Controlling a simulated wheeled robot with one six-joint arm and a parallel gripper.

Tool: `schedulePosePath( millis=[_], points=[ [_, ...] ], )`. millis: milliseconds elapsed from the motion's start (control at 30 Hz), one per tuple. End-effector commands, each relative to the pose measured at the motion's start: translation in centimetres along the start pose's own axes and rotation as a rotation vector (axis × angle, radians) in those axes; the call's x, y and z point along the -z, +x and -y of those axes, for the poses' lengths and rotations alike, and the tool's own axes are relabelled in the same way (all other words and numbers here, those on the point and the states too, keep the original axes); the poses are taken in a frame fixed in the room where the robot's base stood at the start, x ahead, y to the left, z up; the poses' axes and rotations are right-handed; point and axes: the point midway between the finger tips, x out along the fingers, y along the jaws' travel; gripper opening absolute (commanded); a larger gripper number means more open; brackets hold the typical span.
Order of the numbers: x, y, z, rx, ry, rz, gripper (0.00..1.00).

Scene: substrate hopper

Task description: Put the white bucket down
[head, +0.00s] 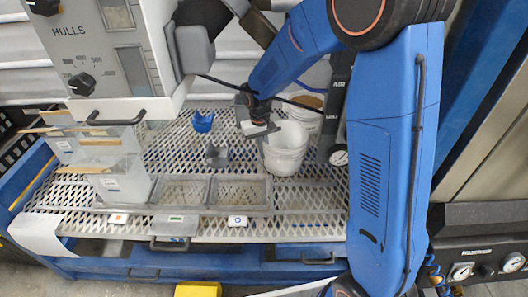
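The white bucket (286,150) is upright over the right part of the perforated metal table, in the head view. My gripper (262,130) is at the left side of its rim, with its dark fingers closed at the rim. The arm covers part of the rim and the fingertips are small, so the exact grip is hard to see. I cannot tell whether the bucket's base touches the mesh.
A second whitish bucket (307,112) with brown contents stands just behind. Two shallow mesh trays (212,208) are at the table's front. A blue scoop-like item (202,122) and a grey bracket (216,154) lie left. A grey HULLS hopper (105,50) overhangs the back left.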

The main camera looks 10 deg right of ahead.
Motion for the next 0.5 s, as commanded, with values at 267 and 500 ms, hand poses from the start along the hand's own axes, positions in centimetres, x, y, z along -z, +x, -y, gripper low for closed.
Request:
schedulePosePath(
  millis=[267, 500],
  points=[
    [0.01, 0.09, 0.01, 0.0, 0.0, 0.0, 0.0],
    [0.0, 0.26, 0.02, 0.0, 0.0, 0.0, 0.22]
  ],
)
